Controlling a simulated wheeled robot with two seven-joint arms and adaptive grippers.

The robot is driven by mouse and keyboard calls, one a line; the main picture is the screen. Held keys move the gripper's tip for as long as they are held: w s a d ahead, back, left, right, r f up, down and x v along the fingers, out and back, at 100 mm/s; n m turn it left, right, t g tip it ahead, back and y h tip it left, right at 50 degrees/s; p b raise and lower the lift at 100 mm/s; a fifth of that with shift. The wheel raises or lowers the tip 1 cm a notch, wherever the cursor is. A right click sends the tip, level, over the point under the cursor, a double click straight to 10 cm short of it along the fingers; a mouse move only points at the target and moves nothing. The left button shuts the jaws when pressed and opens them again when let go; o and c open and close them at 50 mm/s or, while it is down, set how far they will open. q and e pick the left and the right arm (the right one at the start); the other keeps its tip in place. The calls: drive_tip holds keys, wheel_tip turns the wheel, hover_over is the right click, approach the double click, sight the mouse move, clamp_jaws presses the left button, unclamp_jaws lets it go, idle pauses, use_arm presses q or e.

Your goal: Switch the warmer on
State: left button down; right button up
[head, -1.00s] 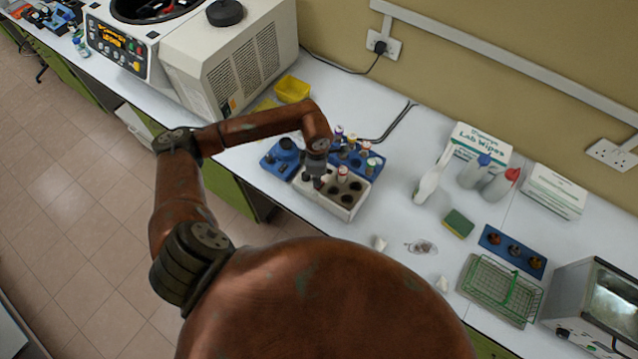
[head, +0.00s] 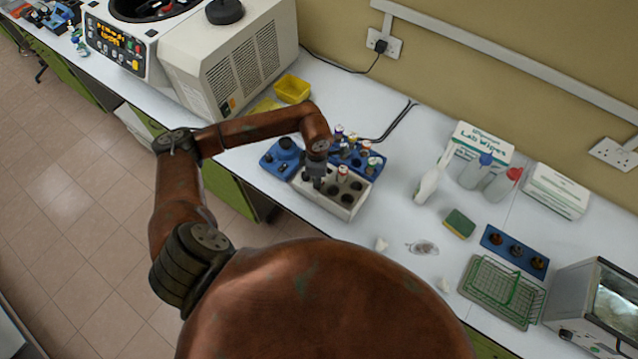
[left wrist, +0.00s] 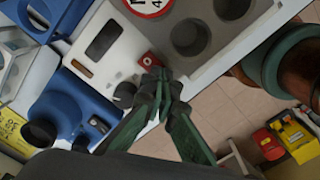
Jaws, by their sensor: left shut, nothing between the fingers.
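The warmer (head: 325,202) is a pale grey block with round dark wells on the bench, with a red-capped vial in one well. In the left wrist view its end panel (left wrist: 105,40) shows a dark slot, a dark knob and a small red switch (left wrist: 149,59). My left gripper (head: 314,181) is shut and empty, pointing down at the left end of the warmer. In the left wrist view its fingertips (left wrist: 154,83) are right at the red switch and partly cover it; I cannot tell whether they touch. My right gripper is not in view.
A blue device (head: 283,157) with a dark top stands left of the warmer, and a blue rack (head: 371,167) of capped vials stands behind it. A white bottle (head: 428,184) and a sponge (head: 460,223) stand to the right. The bench front edge is close.

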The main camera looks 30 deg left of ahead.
use_arm(q)
drive_tip(key=shift+f+b, duration=0.4)
drive_tip(key=shift+f, duration=0.1)
drive_tip(key=shift+r, duration=0.15)
drive_tip(key=shift+r+p, duration=1.55)
drive_tip(key=shift+r, duration=1.85)
